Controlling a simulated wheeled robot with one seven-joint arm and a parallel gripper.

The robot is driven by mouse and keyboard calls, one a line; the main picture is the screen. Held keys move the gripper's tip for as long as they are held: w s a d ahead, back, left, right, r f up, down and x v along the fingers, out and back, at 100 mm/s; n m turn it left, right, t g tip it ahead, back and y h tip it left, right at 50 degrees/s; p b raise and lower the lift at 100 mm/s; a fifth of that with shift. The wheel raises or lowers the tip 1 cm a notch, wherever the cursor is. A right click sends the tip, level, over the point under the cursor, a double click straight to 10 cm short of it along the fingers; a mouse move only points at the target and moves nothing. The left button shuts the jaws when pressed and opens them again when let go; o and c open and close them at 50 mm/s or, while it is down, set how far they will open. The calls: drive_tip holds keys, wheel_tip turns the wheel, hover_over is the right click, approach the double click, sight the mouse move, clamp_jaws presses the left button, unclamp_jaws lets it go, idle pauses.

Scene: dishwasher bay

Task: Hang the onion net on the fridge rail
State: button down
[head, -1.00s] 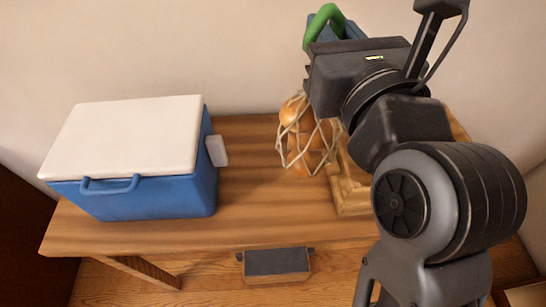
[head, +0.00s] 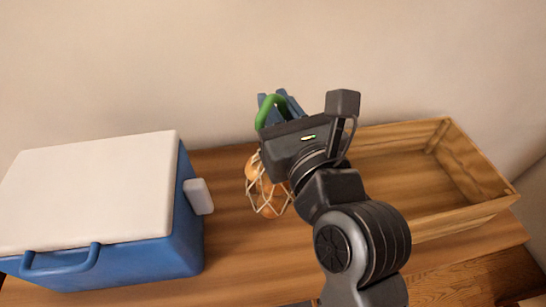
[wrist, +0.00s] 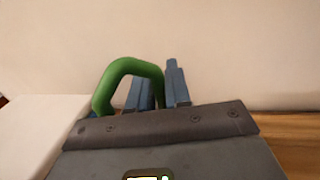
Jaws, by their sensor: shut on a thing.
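The onion net (head: 267,190) is a pale mesh with orange-brown onions inside and a thick green loop handle (head: 268,108) on top. My gripper (head: 284,103) has blue fingers and is shut on the green handle, with the net hanging below. In the wrist view the green handle (wrist: 128,75) arches up at the left of the blue fingers (wrist: 160,88). My gripper's body hides part of the net in the head view. I cannot tell if the net's bottom touches the table. No fridge or rail shows in either view.
A blue cooler (head: 190,228) with a white lid (head: 90,190) stands on the wooden table (head: 235,262) at the left, a white tab (head: 198,196) on its side. An open wooden tray (head: 470,212) is at the right. A plain wall (head: 200,60) rises behind.

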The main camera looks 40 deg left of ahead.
wheel_tip(320, 180, down, 6)
drive_tip(key=b, duration=0.1)
idle(0.4)
drive_tip(key=shift+f, duration=0.2)
drive_tip(key=c, duration=1.1)
unclamp_jaws()
drive_tip(key=shift+f, duration=0.1)
drive_tip(key=shift+s+d, duration=0.1)
drive_tip(key=shift+d, duration=0.05)
drive_tip(key=b+v, duration=0.1)
drive_tip(key=v, duration=1)
drive_tip(key=shift+s+d, duration=0.15)
drive_tip(key=shift+d, duration=0.2)
